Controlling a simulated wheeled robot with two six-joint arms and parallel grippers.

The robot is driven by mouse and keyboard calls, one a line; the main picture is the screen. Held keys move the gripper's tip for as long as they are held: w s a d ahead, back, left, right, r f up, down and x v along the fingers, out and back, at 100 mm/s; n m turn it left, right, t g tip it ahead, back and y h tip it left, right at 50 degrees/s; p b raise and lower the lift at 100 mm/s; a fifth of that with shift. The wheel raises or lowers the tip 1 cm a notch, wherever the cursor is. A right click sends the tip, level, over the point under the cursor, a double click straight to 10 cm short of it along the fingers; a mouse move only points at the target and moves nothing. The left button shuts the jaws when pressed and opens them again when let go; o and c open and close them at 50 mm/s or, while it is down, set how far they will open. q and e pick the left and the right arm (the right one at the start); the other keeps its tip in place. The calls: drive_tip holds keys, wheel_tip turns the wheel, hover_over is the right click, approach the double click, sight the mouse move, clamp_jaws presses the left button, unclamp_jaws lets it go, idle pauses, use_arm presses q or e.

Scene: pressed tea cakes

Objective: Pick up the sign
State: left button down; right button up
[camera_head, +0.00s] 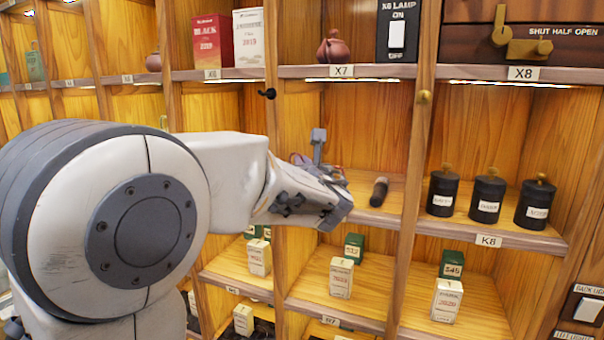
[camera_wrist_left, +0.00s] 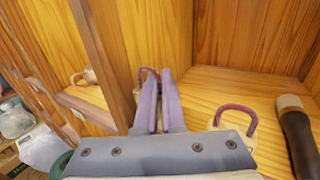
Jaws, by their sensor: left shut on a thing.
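My left gripper (camera_head: 340,185) reaches into the shelf compartment under the X7 label. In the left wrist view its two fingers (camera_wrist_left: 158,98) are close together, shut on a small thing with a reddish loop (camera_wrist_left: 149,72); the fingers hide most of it. I cannot read any lettering on it, so I cannot tell for sure that it is the sign. A second pale thing with a reddish loop (camera_wrist_left: 237,120) is right of the fingers, partly hidden by the gripper body. My right gripper is not in view.
A dark cylinder with a pale end (camera_head: 379,191) lies right of the gripper; it also shows in the left wrist view (camera_wrist_left: 298,135). An upright divider (camera_head: 411,170) separates it from several black jars (camera_head: 486,197). Small boxes (camera_head: 341,277) stand on the shelf below.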

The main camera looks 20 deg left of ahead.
use_arm(q)
drive_tip(key=s+d+r+b, duration=0.1)
drive_tip(key=s+d+r, duration=0.4)
drive_tip(key=d+r, duration=0.4)
drive_tip(key=shift+d, duration=0.75)
